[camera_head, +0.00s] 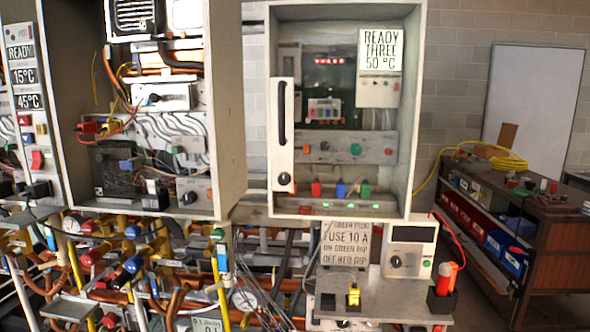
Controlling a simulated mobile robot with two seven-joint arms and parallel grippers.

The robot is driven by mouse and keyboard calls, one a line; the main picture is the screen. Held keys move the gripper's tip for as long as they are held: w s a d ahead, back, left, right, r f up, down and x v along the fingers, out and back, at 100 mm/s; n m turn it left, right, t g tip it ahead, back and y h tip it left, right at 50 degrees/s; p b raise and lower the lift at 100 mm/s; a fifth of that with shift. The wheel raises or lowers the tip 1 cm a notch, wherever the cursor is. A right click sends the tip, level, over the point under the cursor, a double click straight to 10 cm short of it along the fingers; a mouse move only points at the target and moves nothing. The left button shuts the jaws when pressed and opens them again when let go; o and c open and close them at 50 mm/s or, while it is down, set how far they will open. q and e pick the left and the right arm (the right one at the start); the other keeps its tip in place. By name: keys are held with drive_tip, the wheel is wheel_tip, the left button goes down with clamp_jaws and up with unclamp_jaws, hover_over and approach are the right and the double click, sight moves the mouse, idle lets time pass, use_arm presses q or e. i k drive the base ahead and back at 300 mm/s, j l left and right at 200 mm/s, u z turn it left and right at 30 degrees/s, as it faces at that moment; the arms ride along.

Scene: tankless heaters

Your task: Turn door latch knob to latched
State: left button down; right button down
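A black round knob (284,178) sits low on a narrow white panel (274,150) at the left side of the middle open cabinet (421,100). It looks like the door latch knob, but its turned position is too small to read. A long black upright handle (282,112) is on the same panel above the knob. Neither of my grippers is in view, and nothing touches the knob.
An open cabinet (231,110) with pipes and wires stands on the left. Below are valves, copper pipes and a shelf (385,298) with a red-handled tool (446,278). A workbench (552,245) and whiteboard (532,105) are at right. Floor shows between shelf and bench.

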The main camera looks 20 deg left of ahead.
sight(284, 178)
drive_tip(key=i+j, duration=0.15)
drive_tip(key=j, duration=0.15)
drive_tip(key=i+j, duration=0.15)
drive_tip(key=j, duration=0.2)
drive_tip(key=i+j, duration=0.15)
drive_tip(key=j, duration=0.15)
drive_tip(key=i+j, duration=0.15)
drive_tip(key=j, duration=0.2)
drive_tip(key=i+j+z, duration=0.1)
drive_tip(key=j, duration=0.2)
drive_tip(key=i, duration=0.05)
